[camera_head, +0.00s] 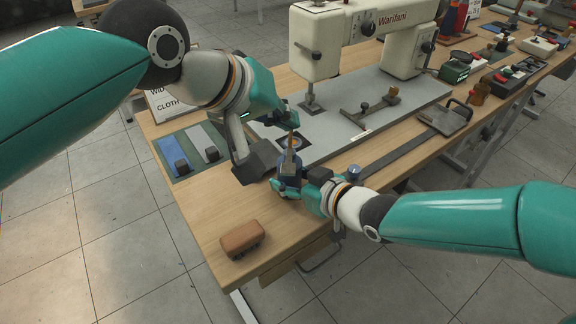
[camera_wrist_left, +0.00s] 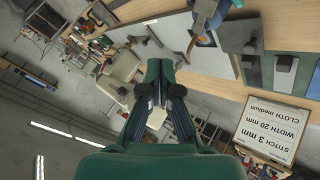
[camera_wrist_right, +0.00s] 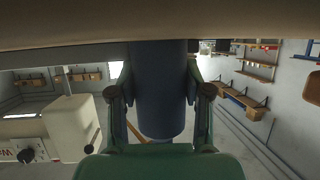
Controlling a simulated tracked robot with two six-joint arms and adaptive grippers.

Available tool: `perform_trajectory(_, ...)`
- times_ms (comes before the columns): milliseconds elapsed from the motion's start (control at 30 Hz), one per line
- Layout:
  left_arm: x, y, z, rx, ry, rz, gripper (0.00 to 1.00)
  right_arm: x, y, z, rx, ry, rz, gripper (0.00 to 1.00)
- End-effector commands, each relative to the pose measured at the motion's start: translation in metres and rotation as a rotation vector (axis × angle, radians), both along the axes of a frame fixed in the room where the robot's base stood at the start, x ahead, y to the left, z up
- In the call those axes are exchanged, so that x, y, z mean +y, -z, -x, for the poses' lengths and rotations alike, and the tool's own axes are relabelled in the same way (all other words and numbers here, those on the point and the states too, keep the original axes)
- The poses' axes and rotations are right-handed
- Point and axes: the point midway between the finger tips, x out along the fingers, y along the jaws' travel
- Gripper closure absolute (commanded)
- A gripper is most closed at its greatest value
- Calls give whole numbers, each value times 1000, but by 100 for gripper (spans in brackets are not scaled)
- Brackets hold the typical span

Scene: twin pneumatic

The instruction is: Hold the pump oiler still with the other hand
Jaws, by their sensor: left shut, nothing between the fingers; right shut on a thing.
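The pump oiler (camera_head: 289,167) is a dark blue can with a thin spout pointing up, near the front edge of the workbench. My right gripper (camera_head: 289,185) is shut on its body. In the right wrist view the blue cylinder (camera_wrist_right: 156,90) stands between both fingers. My left gripper (camera_head: 290,119) is shut and empty, above and close beside the spout. In the left wrist view its fingers (camera_wrist_left: 159,75) are together, and the oiler (camera_wrist_left: 207,12) is off to the upper right, apart from them. The oiler's base is hidden by my right gripper.
A white sewing machine (camera_head: 330,45) stands on a grey plate (camera_head: 330,130) behind the oiler. A brown block (camera_head: 242,238) lies at the front left corner of the bench. Blue and grey swatches with dark blocks lie on a green mat (camera_head: 185,170) at left.

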Motion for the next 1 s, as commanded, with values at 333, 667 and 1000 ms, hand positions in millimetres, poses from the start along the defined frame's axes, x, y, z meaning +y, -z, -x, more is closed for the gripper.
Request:
perform_trajectory(333,1,47,1,2,0,-1,100,0,2,0,4,0,3,98)
perform_trajectory(667,0,66,2,0,0,1,100,0,2,0,4,0,3,98)
perform_trajectory(1000,0,67,2,-1,0,1,100,0,2,0,4,0,3,98)
